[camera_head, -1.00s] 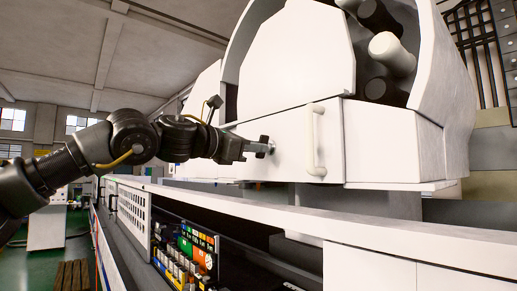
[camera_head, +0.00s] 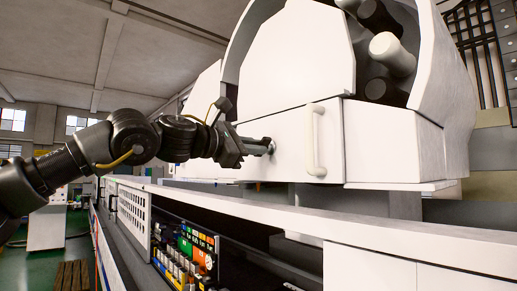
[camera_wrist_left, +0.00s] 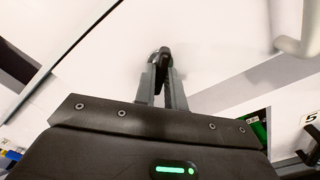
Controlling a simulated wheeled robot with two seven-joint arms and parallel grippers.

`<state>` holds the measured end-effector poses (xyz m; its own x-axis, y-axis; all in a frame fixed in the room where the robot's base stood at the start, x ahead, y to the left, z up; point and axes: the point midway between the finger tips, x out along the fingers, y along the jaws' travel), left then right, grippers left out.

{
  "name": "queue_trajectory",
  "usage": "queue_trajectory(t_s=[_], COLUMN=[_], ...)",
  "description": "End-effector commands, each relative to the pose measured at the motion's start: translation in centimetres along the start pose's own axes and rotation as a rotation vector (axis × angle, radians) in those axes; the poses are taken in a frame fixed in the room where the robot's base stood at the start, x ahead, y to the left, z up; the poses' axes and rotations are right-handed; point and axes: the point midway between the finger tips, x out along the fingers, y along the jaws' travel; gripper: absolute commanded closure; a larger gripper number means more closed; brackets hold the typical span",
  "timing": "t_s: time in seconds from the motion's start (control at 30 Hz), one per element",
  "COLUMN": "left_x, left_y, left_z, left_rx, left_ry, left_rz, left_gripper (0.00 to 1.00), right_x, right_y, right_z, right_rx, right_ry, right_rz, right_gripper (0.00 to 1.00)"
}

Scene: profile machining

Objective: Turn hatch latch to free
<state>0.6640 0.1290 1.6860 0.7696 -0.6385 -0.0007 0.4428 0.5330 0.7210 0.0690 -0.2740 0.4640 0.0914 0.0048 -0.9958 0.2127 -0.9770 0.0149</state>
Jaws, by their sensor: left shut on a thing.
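The hatch latch is a small dark knob (camera_head: 268,144) on a round base on the white hatch front (camera_head: 285,135), left of a white vertical bar handle. My left gripper (camera_head: 262,147) reaches it from the left and is shut on the latch. In the left wrist view the latch (camera_wrist_left: 164,54) shows as a dark piece between the two grey fingertips (camera_wrist_left: 162,72), against the white panel. The fingers hide part of the latch. My right gripper is in neither view.
The white bar handle (camera_head: 314,140) stands out from the hatch just right of the latch. A white ledge (camera_head: 330,215) runs below the hatch. An open bay with coloured electrical parts (camera_head: 195,247) lies under the ledge.

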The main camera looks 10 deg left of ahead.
Motion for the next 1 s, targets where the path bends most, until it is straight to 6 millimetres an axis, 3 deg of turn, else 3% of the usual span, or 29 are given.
queue_trajectory(t_s=[0.33, 0.73, 1.0], left_x=[-0.04, -0.05, -0.06], left_y=[0.12, 0.13, 0.14], left_z=[0.09, 0.09, 0.17], left_rx=[0.365, 0.442, 0.768], left_ry=[-0.001, -0.001, -0.002], left_rz=[0.003, 0.003, 0.004], left_gripper=[1.00, 1.00, 1.00], right_x=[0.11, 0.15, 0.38], right_y=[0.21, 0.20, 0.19], right_z=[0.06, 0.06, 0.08], right_rx=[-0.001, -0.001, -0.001], right_ry=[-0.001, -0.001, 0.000], right_rz=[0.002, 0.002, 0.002], right_gripper=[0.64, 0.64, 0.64])
